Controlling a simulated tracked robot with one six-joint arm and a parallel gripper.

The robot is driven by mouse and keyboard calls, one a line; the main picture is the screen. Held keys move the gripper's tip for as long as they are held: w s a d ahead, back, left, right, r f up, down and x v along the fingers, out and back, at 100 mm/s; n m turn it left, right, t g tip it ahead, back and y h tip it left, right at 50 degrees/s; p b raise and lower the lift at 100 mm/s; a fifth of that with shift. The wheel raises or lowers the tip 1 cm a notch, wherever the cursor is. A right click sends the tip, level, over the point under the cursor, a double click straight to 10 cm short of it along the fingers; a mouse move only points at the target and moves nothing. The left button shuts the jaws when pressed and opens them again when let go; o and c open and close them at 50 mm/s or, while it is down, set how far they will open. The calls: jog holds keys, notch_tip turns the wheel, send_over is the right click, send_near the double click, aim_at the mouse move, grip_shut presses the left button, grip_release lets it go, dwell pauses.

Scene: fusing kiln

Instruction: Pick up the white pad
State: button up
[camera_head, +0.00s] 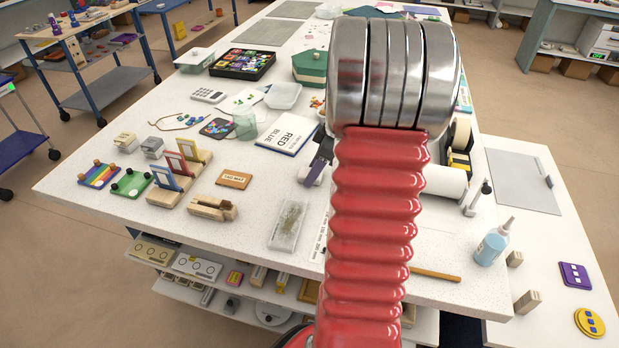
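I cannot tell for sure which thing is the white pad. A small flat white piece (248,99) with coloured bits on it lies on the worktable, left of my arm. A flat white-covered rectangle (288,134) lettered "RED BLUE" lies nearer, with a blue edge. My red ribbed arm with its metal rings rises through the middle of the view and hides part of the table. My gripper is not visible.
The speckled white worktable (120,190) holds a calculator (208,95), a clear tub (283,96), a black tray (242,64), wooden stands (180,172) and a clear box (288,225). A glue bottle (492,243) stands at right.

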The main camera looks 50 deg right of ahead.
jog(key=c, duration=0.7)
jog(key=shift+o, duration=0.2)
jog(key=shift+r, duration=0.1)
notch_tip(320, 180, up, 10)
dwell(0.5)
jog(key=o, duration=0.5)
jog(key=c, duration=0.4)
